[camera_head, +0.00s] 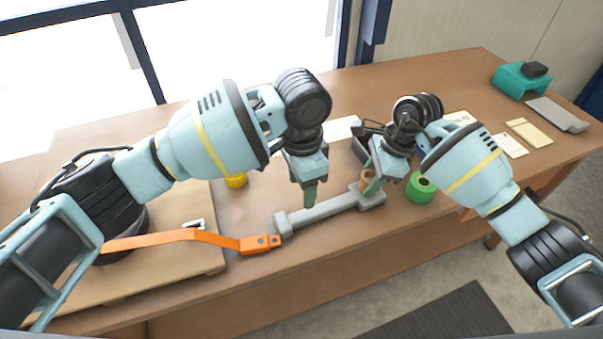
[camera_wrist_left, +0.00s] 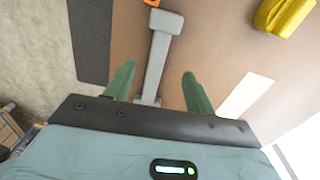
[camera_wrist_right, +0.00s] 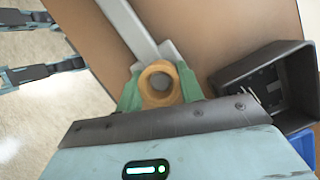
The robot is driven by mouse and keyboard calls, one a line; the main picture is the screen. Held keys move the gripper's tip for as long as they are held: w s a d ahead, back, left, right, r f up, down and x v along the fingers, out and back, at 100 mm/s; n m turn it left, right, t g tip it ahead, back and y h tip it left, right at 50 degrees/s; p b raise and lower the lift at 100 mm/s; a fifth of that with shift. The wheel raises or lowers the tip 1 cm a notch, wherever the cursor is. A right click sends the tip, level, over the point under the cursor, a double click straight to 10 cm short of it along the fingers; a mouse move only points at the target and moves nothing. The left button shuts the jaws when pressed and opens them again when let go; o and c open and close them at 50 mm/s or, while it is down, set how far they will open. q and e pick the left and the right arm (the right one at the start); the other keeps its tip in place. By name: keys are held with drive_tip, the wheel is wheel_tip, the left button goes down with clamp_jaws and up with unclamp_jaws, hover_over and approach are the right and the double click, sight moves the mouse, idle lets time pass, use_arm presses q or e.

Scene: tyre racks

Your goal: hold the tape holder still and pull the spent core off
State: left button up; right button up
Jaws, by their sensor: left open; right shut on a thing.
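The tape holder is a grey bar (camera_head: 322,211) with wider end blocks, lying near the table's front edge. It also shows in the left wrist view (camera_wrist_left: 158,55) and the right wrist view (camera_wrist_right: 135,30). The spent core is a tan ring (camera_wrist_right: 147,84) at the holder's right end; grey shows inside its hole. My right gripper (camera_head: 371,184) is shut on the core, one finger on each side. Whether the core still touches the holder is unclear. My left gripper (camera_head: 309,197) is open above the bar, which runs between its fingers in the left wrist view (camera_wrist_left: 157,78).
An orange strap-like piece (camera_head: 185,237) lies at the holder's left end. A black box (camera_wrist_right: 232,88) is near my right gripper. A teal holder (camera_head: 512,80) stands far right.

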sight(301, 215)
use_arm(q)
wheel_tip(301, 215, down, 9)
drive_tip(key=shift+f, duration=0.15)
idle(0.4)
drive_tip(key=c, duration=1.1)
